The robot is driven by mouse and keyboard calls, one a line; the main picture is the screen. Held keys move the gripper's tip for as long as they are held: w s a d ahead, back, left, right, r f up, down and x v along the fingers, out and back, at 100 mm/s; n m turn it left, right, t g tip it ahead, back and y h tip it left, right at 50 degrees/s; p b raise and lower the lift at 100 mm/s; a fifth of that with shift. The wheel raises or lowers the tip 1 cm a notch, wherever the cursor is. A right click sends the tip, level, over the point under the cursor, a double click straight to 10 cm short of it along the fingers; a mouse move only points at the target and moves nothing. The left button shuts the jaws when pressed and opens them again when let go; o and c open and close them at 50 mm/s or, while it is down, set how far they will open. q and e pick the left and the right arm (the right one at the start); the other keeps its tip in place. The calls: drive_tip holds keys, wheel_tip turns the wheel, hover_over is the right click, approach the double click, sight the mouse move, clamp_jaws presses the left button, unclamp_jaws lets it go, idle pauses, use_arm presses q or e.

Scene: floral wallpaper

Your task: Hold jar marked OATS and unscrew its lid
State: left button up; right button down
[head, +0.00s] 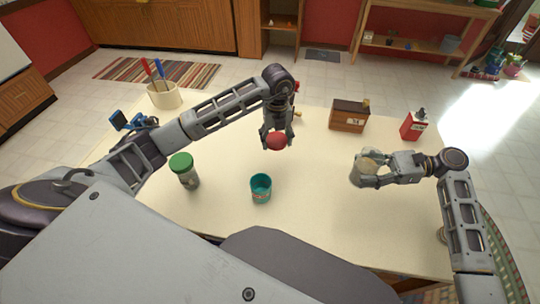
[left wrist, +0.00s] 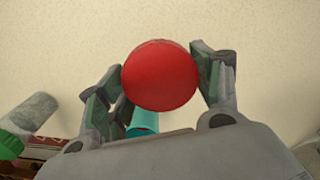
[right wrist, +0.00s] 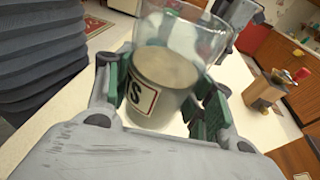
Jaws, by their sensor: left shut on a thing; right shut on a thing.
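My left gripper (head: 276,137) is shut on a round red lid (head: 278,143), held above the middle of the table; the lid also fills the middle of the left wrist view (left wrist: 160,75). My right gripper (head: 372,168) is shut around the sides of a clear glass jar (head: 361,170) with pale contents, at the table's right side. In the right wrist view the jar (right wrist: 163,82) has an open, lidless top and a red-bordered label. The lid and jar are well apart.
A green-lidded jar (head: 185,171) and a teal cup (head: 261,189) stand at the front left. A wooden box (head: 348,117) and a red container (head: 412,126) stand at the back right. A cream crock with utensils (head: 164,97) is at the back left. The table's middle is clear.

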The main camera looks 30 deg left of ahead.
use_arm(q)
drive_tip(key=shift+f, duration=0.15)
hover_over(276, 162)
drive_tip(key=shift+a+f, duration=0.1)
drive_tip(key=shift+f, duration=2.9)
drive_tip(key=shift+f, duration=1.85)
drive_tip(key=shift+f, duration=0.15)
drive_tip(key=o, duration=1.1)
drive_tip(key=shift+o, duration=0.2)
wheel_tip(276, 162, up, 12)
drive_tip(key=shift+r, duration=0.15)
